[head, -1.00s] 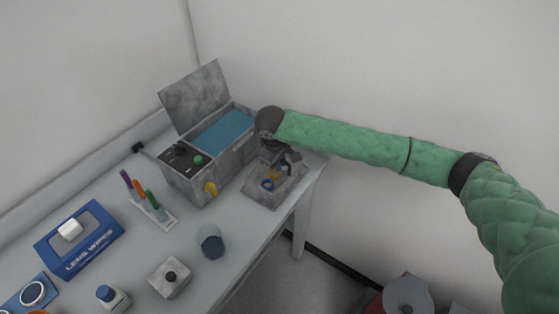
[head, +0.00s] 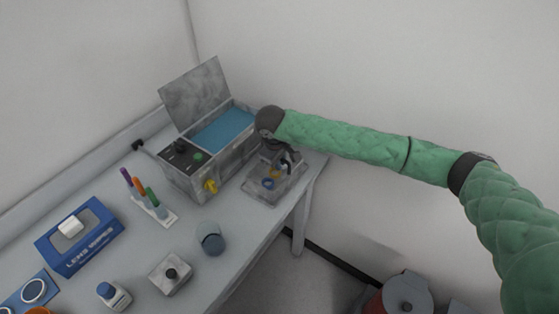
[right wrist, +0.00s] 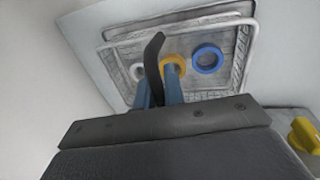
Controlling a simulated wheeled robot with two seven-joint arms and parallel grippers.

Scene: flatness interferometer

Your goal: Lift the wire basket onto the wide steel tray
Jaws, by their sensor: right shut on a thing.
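The wire basket (right wrist: 240,66) shows in the right wrist view as a mesh-walled rectangle with blue, yellow and white rings in it. In the head view the basket (head: 279,173) is small and partly covered by my right gripper (head: 284,162). A dark curved handle (right wrist: 153,62) rises from it between my fingers. My right gripper is shut on this handle. The wide steel tray (head: 262,196) lies under the basket at the table's far right corner. I cannot tell whether the basket touches the tray. My left gripper is out of view.
A grey tank unit (head: 185,165) with an open lid, blue interior and yellow tap (head: 211,186) stands close to the left of the tray. A beaker (head: 210,239), a marker rack (head: 153,207) and a lens wipes box (head: 80,236) stand nearer. The table edge is close on the right.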

